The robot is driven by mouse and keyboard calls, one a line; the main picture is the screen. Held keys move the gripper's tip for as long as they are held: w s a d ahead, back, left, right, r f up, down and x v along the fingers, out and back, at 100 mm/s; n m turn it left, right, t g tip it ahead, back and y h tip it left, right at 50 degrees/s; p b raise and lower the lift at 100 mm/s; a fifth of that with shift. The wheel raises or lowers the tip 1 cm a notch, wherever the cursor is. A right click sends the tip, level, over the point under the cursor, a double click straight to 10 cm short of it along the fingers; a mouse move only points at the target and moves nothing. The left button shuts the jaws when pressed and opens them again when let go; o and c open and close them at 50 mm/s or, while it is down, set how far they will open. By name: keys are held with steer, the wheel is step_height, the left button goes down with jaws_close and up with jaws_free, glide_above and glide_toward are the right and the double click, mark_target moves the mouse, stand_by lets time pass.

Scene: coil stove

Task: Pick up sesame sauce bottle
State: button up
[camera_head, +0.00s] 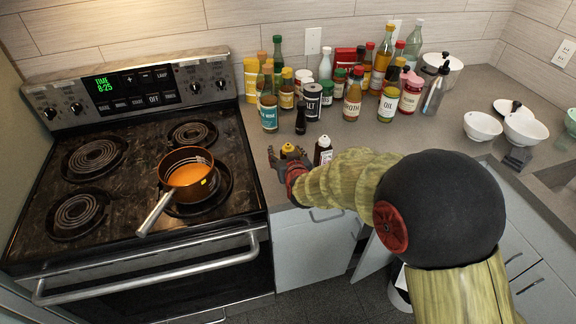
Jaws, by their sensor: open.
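My gripper (286,155) is open at the counter's front edge, to the right of the stove. A small bottle with a yellow top (287,149) shows between or just behind its fingers; its lower part is hidden, and I cannot tell whether the fingers touch it. A small dark bottle (300,119) stands farther back. No label reading sesame sauce is legible, so I cannot tell which bottle it is.
Several bottles and jars crowd the counter behind, including a teal-labelled bottle (269,113) and a salt can (312,102). An orange pot (187,174) sits on the stove at left. White bowls (482,127) stand at right. Some bare counter (365,137) lies before the bottles.

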steer(key=shift+c, duration=0.7)
steer(key=c, duration=1.3)
jaws_close()
steer(key=shift+r, duration=0.1)
